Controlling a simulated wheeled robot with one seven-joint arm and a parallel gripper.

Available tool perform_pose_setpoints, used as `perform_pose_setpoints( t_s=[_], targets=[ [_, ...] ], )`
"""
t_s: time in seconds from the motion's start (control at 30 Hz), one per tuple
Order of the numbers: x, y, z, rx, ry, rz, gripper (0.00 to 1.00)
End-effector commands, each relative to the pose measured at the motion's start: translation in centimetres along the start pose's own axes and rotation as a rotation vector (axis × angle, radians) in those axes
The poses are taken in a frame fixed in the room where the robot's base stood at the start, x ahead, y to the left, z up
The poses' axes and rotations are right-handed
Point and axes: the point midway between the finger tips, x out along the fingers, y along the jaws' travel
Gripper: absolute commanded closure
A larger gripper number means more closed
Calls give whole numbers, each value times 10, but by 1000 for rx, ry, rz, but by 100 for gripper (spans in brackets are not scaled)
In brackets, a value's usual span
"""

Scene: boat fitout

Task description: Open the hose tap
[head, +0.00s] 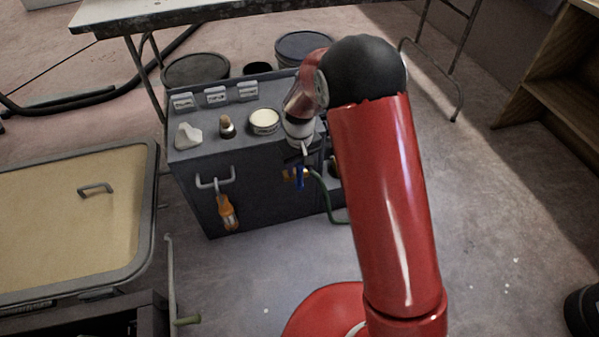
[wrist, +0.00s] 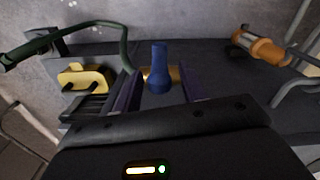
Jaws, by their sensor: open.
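The hose tap has a blue lever handle (wrist: 160,65) and a brass body, set on the side of a dark grey cabinet (head: 195,200). In the head view the blue handle (head: 299,180) shows just below my gripper (head: 304,158), with a bit of brass beside it. In the wrist view my gripper (wrist: 161,75) is open, with one finger on each side of the blue handle. The handle stands between the fingers; I cannot tell whether either finger touches it. My gripper hides part of the brass body.
A green hose (wrist: 124,45) runs near the tap, beside a yellow fitting (wrist: 86,78). An orange-handled item (head: 227,212) hangs from the cabinet's grey handle. A white tub (head: 264,121) and small items stand on top.

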Motion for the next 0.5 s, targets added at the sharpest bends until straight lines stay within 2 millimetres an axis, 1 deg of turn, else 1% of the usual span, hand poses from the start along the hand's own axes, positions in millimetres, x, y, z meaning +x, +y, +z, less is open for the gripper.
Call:
perform_pose_setpoints(
  t_s=[0.03,0.2,0.3,0.5],
  targets=[
    [9,0,1,0,-4,0,59],
    [27,0,0,1,-1,0,59],
    [31,0,0,1,-1,0,59],
    [32,0,0,1,0,0,59]
  ],
)
